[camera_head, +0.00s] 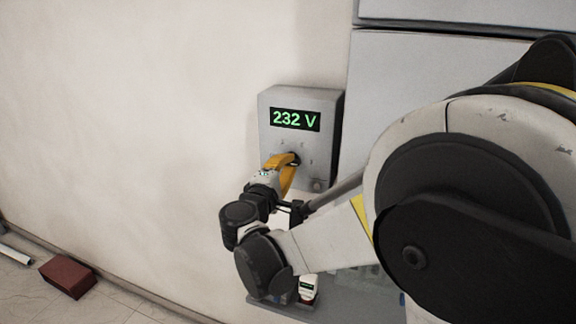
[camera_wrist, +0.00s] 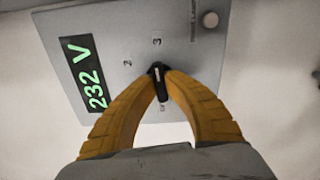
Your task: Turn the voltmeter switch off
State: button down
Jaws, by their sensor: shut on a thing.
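The voltmeter (camera_head: 270,97) is a grey box on the wall, and its display (camera_head: 295,119) reads 232 V in green. The box also fills much of the wrist view (camera_wrist: 102,22), where the display (camera_wrist: 83,73) shows sideways. The voltmeter switch (camera_wrist: 157,74) is a small black knob with a pale line, with the marks 2 and 3 near it. My gripper (camera_wrist: 158,72) has yellow fingers shut on the knob, one on each side. In the head view my gripper (camera_head: 294,160) reaches the box's front and hides most of the knob.
A large grey cabinet (camera_head: 375,75) stands right of the voltmeter. A grey shelf (camera_head: 345,303) with small items lies below, partly behind my arm. A reddish brick-like block (camera_head: 68,276) lies on the floor at left. The wall left of the box is clear.

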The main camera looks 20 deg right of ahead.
jog(key=n+b, duration=0.1)
jog(key=n, duration=0.7)
jog(key=shift+n+b, duration=0.3)
jog(key=shift+n, duration=0.1)
jog(key=n, duration=0.4)
jog(key=shift+n, duration=0.3)
jog(key=n+b, duration=0.1)
jog(key=n, duration=0.2)
jog(key=shift+n, duration=0.3)
jog(key=n, duration=0.3)
jog(key=shift+n, duration=0.3)
jog(key=n, duration=0.4)
jog(key=shift+n, duration=0.3)
jog(key=n, duration=0.4)
jog(key=shift+b, duration=0.3)
jog(key=shift+n, duration=1.8)
